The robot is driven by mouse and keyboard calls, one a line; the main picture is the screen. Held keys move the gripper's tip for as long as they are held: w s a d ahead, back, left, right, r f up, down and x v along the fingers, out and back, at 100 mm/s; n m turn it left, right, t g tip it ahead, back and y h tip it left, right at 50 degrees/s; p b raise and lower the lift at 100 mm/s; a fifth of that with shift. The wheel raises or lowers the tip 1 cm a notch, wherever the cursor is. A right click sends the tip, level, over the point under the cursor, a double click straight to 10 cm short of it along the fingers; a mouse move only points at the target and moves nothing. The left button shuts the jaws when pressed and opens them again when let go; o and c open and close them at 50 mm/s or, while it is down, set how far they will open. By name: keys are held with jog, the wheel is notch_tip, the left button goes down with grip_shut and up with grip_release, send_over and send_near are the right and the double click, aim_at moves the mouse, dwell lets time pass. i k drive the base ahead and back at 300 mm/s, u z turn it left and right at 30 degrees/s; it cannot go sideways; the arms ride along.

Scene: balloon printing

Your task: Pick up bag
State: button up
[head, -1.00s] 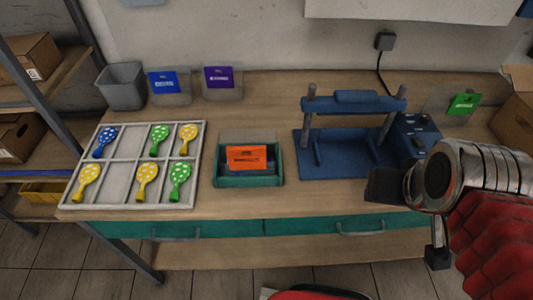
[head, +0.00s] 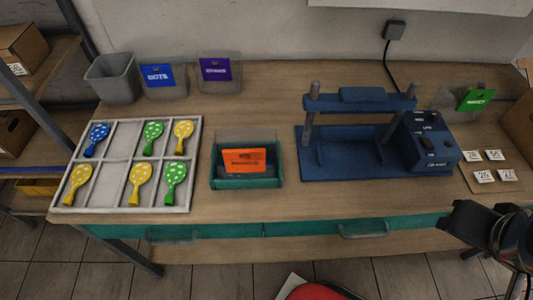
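An orange-labelled bag (head: 243,160) stands in a small teal box (head: 247,183) at the middle of the workbench. Clear bags with a blue label (head: 158,76) and a purple label (head: 215,68) stand at the back left by the wall. A green-labelled bag (head: 476,98) stands at the back right. My gripper (head: 462,214) is low at the right, by the bench's front edge, apart from every bag. Its fingers are dark and seen at an angle, so their opening is unclear.
A divided tray (head: 127,207) with several spotted balloons lies at the left, with a grey bin (head: 112,80) behind it. A blue press (head: 345,160) stands right of the teal box. Small numbered tags (head: 484,177) lie at the right. The bench front is clear.

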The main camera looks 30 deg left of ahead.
aim_at(257, 143)
jog(key=z, duration=0.3)
jog(key=k, duration=1.3)
jog(key=u, duration=1.95)
jog(key=i, duration=0.8)
jog(key=u, duration=0.05)
